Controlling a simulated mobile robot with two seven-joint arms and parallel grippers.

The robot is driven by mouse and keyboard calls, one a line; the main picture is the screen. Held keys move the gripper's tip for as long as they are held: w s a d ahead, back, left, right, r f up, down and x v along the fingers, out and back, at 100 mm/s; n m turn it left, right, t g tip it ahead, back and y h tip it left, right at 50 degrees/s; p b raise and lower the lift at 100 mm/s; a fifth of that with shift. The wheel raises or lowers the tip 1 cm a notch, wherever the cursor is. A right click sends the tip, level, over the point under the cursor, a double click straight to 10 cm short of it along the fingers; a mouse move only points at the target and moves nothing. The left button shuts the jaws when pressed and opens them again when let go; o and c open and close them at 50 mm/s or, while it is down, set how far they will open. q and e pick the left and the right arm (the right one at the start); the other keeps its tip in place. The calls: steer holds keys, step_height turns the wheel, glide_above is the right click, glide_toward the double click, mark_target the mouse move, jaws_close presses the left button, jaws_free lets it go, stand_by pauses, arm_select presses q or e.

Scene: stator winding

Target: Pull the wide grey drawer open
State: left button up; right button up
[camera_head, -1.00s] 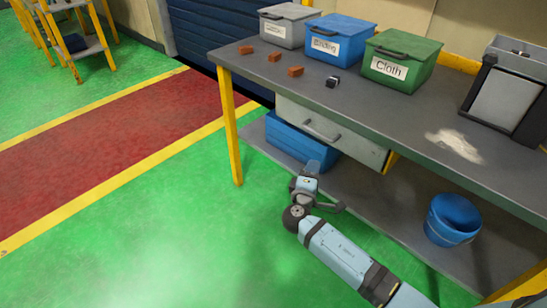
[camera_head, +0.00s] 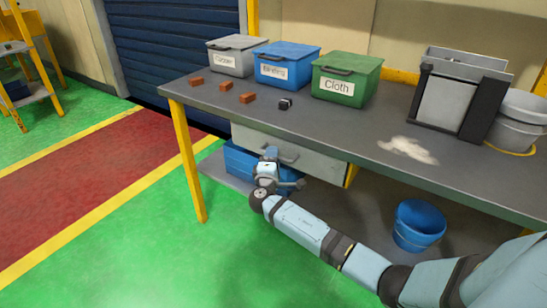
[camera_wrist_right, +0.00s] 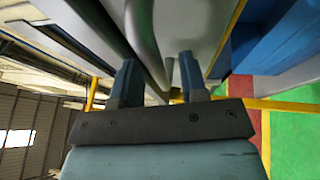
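The wide grey drawer (camera_head: 318,161) hangs under the grey workbench top, and its front looks flush and closed. My right gripper (camera_head: 288,169) is in front of the left part of the drawer and covers its handle in the head view. In the right wrist view, the grey bar handle (camera_wrist_right: 144,38) runs down into the gap between the two fingers of my right gripper (camera_wrist_right: 160,78). The fingers are apart, and I cannot tell whether either touches the handle. The drawer front (camera_wrist_right: 192,30) is just beyond them. My left gripper is not in view.
A blue crate (camera_head: 237,164) sits on the lower shelf under the drawer. A blue bucket (camera_head: 418,226) stands right of my right arm. Grey, blue and green lidded boxes (camera_head: 345,80) stand on the bench. The yellow bench leg (camera_head: 188,160) is at left; the green floor in front is clear.

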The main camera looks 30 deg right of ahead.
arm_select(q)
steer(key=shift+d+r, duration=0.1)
arm_select(e)
steer(key=shift+w+d, duration=0.35)
steer(key=shift+d, duration=0.05)
steer(key=shift+r, duration=0.1)
jaws_close()
steer(key=shift+a, duration=0.1)
